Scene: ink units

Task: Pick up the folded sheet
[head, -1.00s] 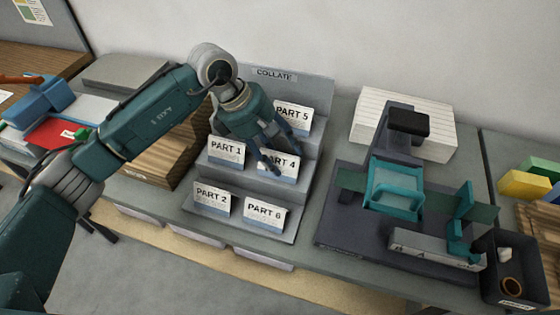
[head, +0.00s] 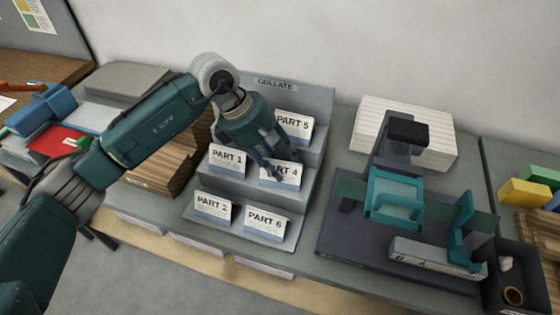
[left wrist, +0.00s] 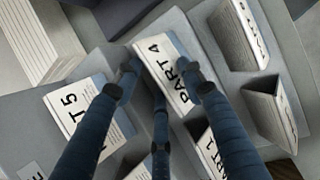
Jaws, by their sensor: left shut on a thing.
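The folded sheet labelled PART 4 (head: 287,177) is a white tent-like card with a blue-grey lower band. It stands on the middle step of the grey COLLATE rack (head: 306,201), at the right. My left gripper (head: 286,167) reaches down over it and is shut on it. In the left wrist view the fingers (left wrist: 157,80) lie at both sides of the PART 4 sheet (left wrist: 166,70), partly covering its edges. I cannot tell whether the sheet has left the step. My right gripper is not in view.
Other folded sheets stand close by: PART 5 (head: 293,127) behind, PART 1 (head: 227,160) to the left, PART 2 (head: 212,208) and PART 6 (head: 264,223) in front. A teal press-like device (head: 396,195) and a dark bin (head: 520,262) stand to the right.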

